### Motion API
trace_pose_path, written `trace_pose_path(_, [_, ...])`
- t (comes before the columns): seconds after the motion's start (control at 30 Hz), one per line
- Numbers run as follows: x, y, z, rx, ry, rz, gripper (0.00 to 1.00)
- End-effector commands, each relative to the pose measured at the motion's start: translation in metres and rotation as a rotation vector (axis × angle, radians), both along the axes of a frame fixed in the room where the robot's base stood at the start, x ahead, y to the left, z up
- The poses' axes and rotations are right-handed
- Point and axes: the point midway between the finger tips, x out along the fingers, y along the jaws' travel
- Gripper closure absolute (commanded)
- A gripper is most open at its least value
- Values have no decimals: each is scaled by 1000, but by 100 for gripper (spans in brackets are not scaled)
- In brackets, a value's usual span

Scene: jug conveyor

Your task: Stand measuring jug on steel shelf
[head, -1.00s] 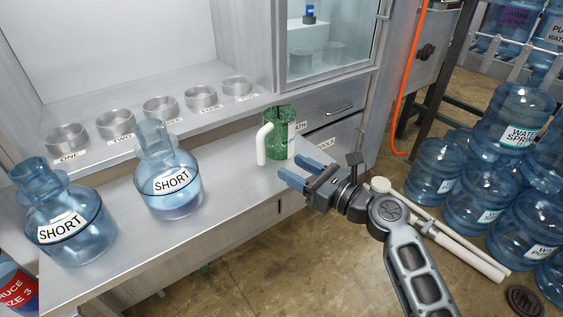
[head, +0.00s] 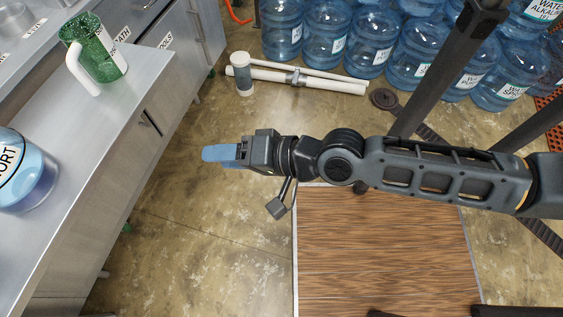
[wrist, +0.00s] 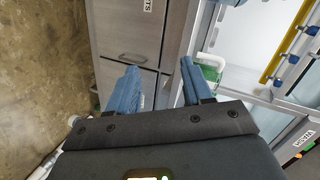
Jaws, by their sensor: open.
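The measuring jug (head: 103,62) is green and speckled, with a white handle and a white label. It stands upright on the grey steel bench (head: 105,125) at the left of the head view. In the wrist view the jug (wrist: 210,68) shows partly, just beyond the right finger. My gripper (head: 206,153) is empty, off the bench's front edge and over the floor, apart from the jug. In the wrist view its two blue fingers (wrist: 157,82) stand apart with nothing between them. I cannot tell which surface is the steel shelf.
A blue bottle (head: 25,175) labelled SHORT, cut by the picture edge, stands on the bench. Large blue water bottles (head: 370,42) line the back. White pipes (head: 310,80) and a small canister (head: 240,75) are on the floor. Clear floor lies between my gripper and the bench.

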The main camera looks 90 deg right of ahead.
Motion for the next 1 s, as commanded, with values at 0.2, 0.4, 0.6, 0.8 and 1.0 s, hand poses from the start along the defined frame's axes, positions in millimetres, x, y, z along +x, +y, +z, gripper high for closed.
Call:
trace_pose_path(0.2, [-66, 39, 43, -719, 79, 315, 50])
trace_pose_path(0.4, [-94, 60, 78, -1135, 58, 502, 50])
trace_pose_path(0.6, [-101, 66, 87, -1246, 45, 548, 50])
trace_pose_path(0.8, [-100, 65, 87, -1244, 45, 546, 50])
trace_pose_path(1.0, [-100, 65, 98, -1243, 46, 545, 50])
